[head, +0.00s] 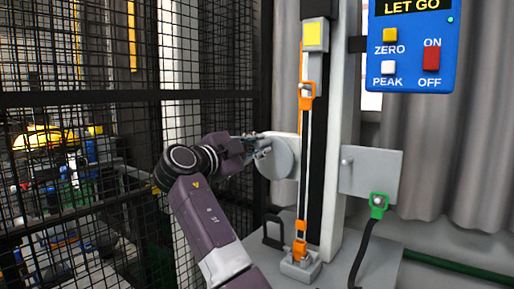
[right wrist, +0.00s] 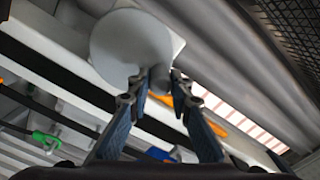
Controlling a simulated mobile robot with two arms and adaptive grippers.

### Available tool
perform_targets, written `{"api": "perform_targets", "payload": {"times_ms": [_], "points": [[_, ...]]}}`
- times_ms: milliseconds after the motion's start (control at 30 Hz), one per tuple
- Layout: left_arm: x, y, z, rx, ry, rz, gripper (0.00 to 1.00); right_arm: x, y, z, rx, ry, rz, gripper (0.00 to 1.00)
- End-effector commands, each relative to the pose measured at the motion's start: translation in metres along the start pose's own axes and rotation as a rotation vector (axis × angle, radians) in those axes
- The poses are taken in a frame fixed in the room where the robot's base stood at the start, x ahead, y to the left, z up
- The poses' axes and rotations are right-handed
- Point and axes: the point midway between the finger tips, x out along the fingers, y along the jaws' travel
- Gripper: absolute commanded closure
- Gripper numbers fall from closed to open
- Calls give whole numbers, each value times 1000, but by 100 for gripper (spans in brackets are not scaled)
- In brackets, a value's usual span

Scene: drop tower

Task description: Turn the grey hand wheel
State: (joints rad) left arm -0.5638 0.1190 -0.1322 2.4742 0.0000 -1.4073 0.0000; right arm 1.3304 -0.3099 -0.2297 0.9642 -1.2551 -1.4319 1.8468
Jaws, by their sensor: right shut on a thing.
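The grey hand wheel (head: 281,159) is a round light grey disc on the left side of the tower column. In the right wrist view the wheel (right wrist: 122,42) is at the top, with a short grey handle (right wrist: 158,78) standing out near its edge. My right gripper (head: 262,147) reaches the wheel from the left. In the right wrist view its fingertips (right wrist: 157,86) are on both sides of the handle and shut on it. The handle is mostly hidden by the gripper in the head view. My left gripper is not in view.
A black mesh fence (head: 95,97) stands close on the left. An orange strap (head: 305,96) runs down the tower (head: 343,60) to a grey base block (head: 299,267). A blue control box (head: 411,50) and a grey plate (head: 372,180) with a green clip (head: 378,205) are on the right.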

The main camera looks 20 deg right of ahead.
Motion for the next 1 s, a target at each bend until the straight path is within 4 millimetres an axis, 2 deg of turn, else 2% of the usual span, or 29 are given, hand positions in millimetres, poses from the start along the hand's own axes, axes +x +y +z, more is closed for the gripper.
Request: {"api": "perform_targets", "payload": {"times_ms": [367,400,533,833,1000], "points": [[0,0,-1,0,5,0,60,1,3,0,1,3,8,100],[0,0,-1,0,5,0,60,1,3,0,1,2,8,77],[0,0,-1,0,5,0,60,0,3,0,1,2,6,63],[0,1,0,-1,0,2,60,0,0,-1,1,1,4,63],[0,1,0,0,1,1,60,0,-16,-11,3,1,2,63]]}}
